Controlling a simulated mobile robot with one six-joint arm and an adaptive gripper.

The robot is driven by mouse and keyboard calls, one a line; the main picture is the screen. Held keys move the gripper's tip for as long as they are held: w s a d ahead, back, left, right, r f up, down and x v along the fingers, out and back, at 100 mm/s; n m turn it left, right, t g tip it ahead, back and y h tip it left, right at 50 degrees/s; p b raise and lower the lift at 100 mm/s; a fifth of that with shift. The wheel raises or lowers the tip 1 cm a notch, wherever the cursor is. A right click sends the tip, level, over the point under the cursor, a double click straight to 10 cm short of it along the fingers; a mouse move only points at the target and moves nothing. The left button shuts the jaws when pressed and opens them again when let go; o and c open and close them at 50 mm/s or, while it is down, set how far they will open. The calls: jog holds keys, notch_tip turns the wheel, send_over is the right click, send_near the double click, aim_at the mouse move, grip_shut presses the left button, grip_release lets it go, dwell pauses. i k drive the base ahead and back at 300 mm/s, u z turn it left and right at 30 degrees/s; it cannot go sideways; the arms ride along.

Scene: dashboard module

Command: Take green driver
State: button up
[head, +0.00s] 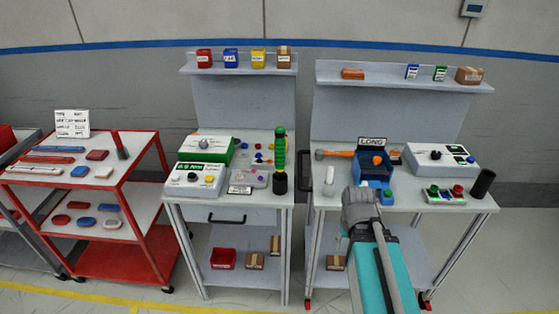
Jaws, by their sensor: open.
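The green driver (280,152) stands upright on the right side of the left workbench, its green handle uppermost. Its lower end is in a black cylindrical holder (280,183). My gripper (361,203) is at the front edge of the right workbench, right of the driver and well apart from it. The gripper is open, though its fingers are small and hard to make out at the end of my arm. I see nothing held in it.
The left workbench (225,207) carries a green box (213,148) and a white button box (194,181). The right workbench (420,203) holds a blue bin (373,168), an orange-handled hammer (335,154) and a black cylinder (482,182). A gap separates the benches. A red cart (137,185) stands left.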

aim_at(281, 132)
jog(key=u, duration=0.95)
jog(key=k, duration=0.95)
jog(key=z, duration=0.4)
jog(key=i, duration=0.5)
jog(key=u, duration=0.05)
